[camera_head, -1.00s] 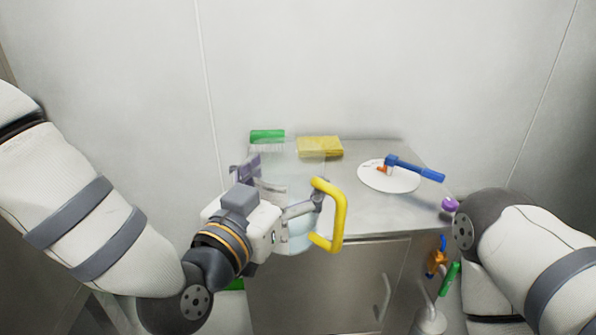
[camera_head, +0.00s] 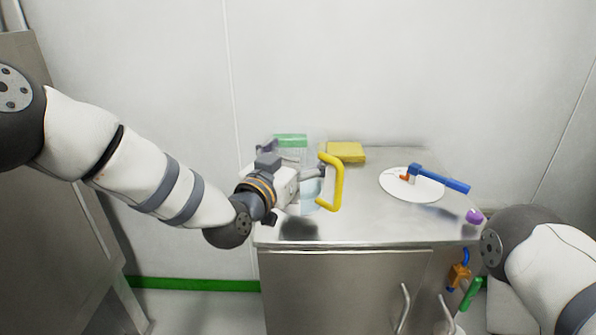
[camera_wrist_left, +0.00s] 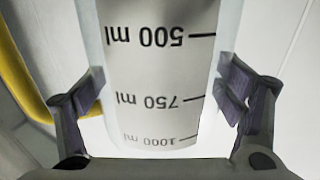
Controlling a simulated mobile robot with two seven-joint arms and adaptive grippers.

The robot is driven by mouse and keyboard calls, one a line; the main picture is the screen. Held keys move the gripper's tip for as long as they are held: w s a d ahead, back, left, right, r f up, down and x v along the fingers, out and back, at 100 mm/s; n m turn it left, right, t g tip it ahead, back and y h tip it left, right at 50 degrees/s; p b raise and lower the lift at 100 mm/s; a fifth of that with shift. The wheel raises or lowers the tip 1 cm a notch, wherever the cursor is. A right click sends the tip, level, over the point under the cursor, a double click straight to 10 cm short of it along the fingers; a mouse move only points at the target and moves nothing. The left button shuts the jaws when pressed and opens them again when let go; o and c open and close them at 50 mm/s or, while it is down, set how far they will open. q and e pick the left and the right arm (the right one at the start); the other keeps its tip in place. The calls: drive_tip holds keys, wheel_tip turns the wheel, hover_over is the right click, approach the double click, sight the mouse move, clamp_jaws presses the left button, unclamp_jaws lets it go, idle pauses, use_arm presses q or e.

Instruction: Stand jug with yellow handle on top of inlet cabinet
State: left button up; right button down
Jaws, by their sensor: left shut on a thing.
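The clear jug (camera_head: 310,190) with the yellow handle (camera_head: 338,185) is in my left gripper (camera_head: 303,172), over the left part of the inlet cabinet's steel top (camera_head: 350,220). The jug looks upright, its handle facing right. The gripper partly hides it, and I cannot tell whether its base touches the top. In the left wrist view the fingers are shut on both sides of the jug's marked wall (camera_wrist_left: 160,80), and the yellow handle (camera_wrist_left: 25,80) shows at left. My right gripper is out of view; only part of that arm shows.
On the top, a green-backed brush (camera_head: 290,140) and a yellow sponge (camera_head: 346,152) stand at the back. A white disc (camera_head: 400,188) with a blue-handled tool (camera_head: 440,178) lies at right. A purple knob (camera_head: 474,216) is by the right edge. The middle front is clear.

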use_arm(q)
drive_tip(key=shift+f, duration=1.5)
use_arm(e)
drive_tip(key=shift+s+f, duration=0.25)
use_arm(q)
drive_tip(key=shift+f, duration=0.2)
drive_tip(key=o, duration=1.5)
drive_tip(key=shift+o, duration=0.2)
